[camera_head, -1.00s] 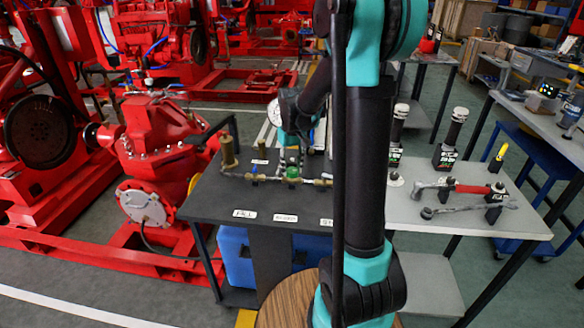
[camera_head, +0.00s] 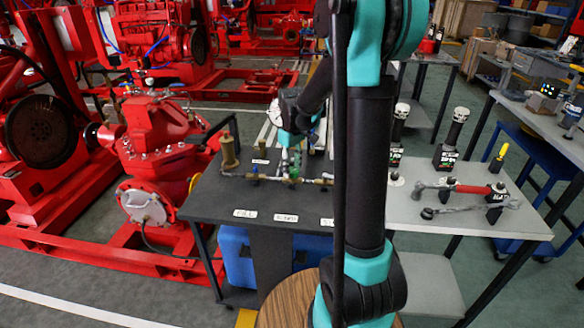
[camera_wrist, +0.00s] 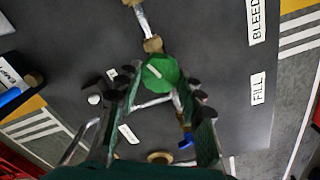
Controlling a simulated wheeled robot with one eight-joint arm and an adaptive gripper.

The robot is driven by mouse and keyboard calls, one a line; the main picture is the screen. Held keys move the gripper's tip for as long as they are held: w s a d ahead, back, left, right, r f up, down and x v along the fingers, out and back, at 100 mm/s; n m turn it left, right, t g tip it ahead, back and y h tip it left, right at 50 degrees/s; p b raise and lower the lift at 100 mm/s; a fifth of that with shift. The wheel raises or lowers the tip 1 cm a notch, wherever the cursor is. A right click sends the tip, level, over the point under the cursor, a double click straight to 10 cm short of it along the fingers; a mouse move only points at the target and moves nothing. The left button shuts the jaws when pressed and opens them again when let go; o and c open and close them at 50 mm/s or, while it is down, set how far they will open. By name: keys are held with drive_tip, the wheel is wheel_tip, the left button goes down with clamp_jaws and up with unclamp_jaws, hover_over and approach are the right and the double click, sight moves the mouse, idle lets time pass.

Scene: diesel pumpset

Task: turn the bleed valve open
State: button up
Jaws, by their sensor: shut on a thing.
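The bleed valve has a green faceted knob (camera_wrist: 161,72) on a brass pipe run (camera_head: 262,179). It sits on the dark tabletop behind the middle white label. In the wrist view the knob lies between my gripper's two fingers (camera_wrist: 163,86), which are shut on it from both sides. In the head view my gripper (camera_head: 292,165) points down at the pipe run and mostly covers the knob. A blue handle (camera_wrist: 187,141) shows farther along the same pipe, beside my right finger.
The dark table (camera_head: 210,190) carries an upright brass fitting (camera_head: 229,152) at the pipe's left end. A round gauge (camera_head: 274,112) stands behind my wrist. A red pump (camera_head: 155,135) stands left.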

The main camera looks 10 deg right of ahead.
sight(292, 170)
drive_tip(key=o, duration=1.2)
drive_tip(key=shift+c, duration=0.2)
drive_tip(key=shift+r, duration=0.1)
wheel_tip(292, 170, up, 12)
drive_tip(key=shift+s, duration=0.1)
drive_tip(key=s+d+f+m+t, duration=0.2)
drive_tip(key=s+f, duration=0.5)
drive_tip(key=s, duration=0.4)
drive_tip(key=s+d+f+m+t, duration=0.2)
drive_tip(key=s+f+m, duration=0.3)
drive_tip(key=s+f, duration=0.3)
drive_tip(key=s, duration=0.3)
drive_tip(key=shift+d+f+m, duration=0.15)
drive_tip(key=shift+f+m, duration=0.15)
